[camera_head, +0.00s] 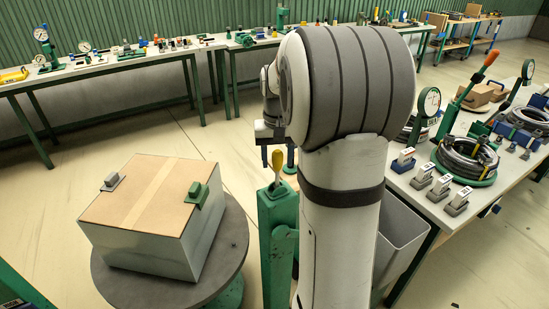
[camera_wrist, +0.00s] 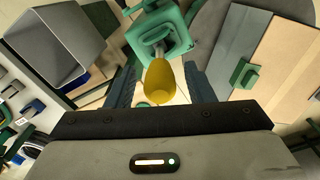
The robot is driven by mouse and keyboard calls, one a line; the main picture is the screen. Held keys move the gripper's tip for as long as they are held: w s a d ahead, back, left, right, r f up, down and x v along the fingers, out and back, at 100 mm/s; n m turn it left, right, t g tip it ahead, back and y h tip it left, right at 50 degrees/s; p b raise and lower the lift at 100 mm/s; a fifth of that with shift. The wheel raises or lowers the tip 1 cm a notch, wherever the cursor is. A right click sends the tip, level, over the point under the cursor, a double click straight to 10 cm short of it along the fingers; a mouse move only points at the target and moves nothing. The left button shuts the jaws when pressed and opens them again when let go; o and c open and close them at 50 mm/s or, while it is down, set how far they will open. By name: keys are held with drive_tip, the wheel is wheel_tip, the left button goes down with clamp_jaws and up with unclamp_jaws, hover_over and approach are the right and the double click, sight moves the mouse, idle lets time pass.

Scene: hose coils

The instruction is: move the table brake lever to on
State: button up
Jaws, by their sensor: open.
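The brake lever with its yellow handle (camera_head: 277,162) stands on top of a green post (camera_head: 278,215), beside the round turntable (camera_head: 235,245). In the wrist view the yellow handle (camera_wrist: 160,82) points toward the camera from the green post head (camera_wrist: 158,32). My gripper (camera_wrist: 162,76) is open, with one dark finger on each side of the handle and visible gaps between. In the head view my gripper (camera_head: 272,150) is around the top of the lever, partly hidden by my arm. I cannot read any on or off marking.
A box (camera_head: 145,215) with a brown top sits on the turntable, left of the post. A grey bin (camera_head: 398,235) stands to the right of my arm. A side table at right holds hose coils (camera_head: 465,158) and gauges. Benches (camera_head: 110,65) line the back wall.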

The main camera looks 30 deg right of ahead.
drive_tip(key=shift+f, duration=0.3)
clamp_jaws()
idle(0.4)
